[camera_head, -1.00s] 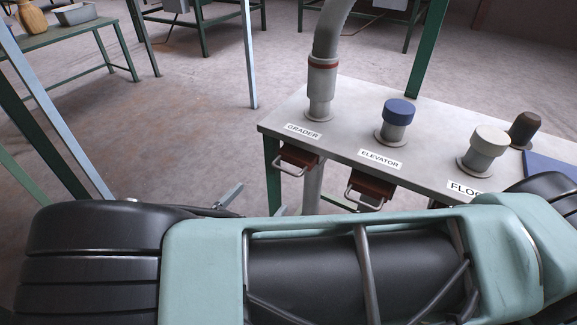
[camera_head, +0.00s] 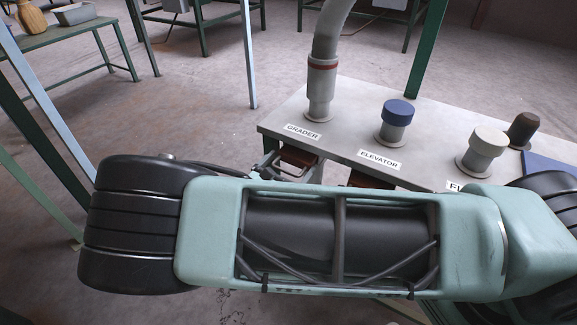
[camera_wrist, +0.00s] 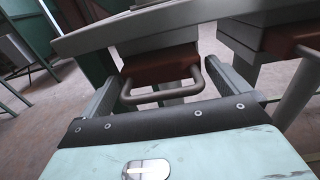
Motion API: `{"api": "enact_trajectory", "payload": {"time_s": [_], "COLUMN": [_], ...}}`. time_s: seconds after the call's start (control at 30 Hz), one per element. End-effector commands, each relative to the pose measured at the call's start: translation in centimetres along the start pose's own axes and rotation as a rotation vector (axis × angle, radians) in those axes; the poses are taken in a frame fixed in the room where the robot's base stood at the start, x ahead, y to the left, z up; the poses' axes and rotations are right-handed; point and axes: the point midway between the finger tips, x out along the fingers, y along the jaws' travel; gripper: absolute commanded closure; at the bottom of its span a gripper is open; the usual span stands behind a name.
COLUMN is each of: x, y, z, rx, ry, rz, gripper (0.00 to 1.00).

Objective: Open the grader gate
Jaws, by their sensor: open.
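The grader gate (camera_head: 298,156) is a reddish-brown slide under the table edge below the GRADER label (camera_head: 302,131). In the wrist view its brown body (camera_wrist: 160,66) and grey U-shaped handle (camera_wrist: 166,97) face me. My gripper (camera_wrist: 166,78) is open, with one finger to the left and one to the right of the handle. The handle lies between the fingers, which are not closed on it. In the head view my arm hides much of the handle, and only part of my gripper shows beside the gate.
The metal table (camera_head: 345,140) carries a grey pipe (camera_head: 321,90), a blue-capped stub (camera_head: 395,118) and a white-capped stub (camera_head: 484,150). The elevator gate (camera_head: 368,180) is partly hidden by my arm. A second brown gate (camera_wrist: 295,40) is close to my right finger. Floor at left is open.

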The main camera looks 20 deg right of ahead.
Motion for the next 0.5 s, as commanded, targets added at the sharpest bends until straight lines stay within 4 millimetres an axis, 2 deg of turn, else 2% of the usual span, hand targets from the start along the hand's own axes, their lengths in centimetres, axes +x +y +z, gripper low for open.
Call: {"api": "enact_trajectory", "payload": {"time_s": [0.13, 0.17, 0.3, 0.33, 0.43, 0.5], "x": [0.0, 0.0, 0.0, 0.0, -0.4, -1.5], "y": [0.0, 0.0, 0.0, 0.0, 0.1, 0.1], "z": [0.0, 0.0, 0.0, 0.0, 0.1, 0.1], "rx": [0.000, 0.000, 0.000, 0.000, 0.001, 0.001], "ry": [0.000, 0.000, 0.000, 0.000, 0.001, 0.002], "rz": [0.000, 0.000, 0.000, 0.000, 0.001, 0.003], "gripper": [0.00, 0.06, 0.44, 0.50, 0.50, 0.50]}}
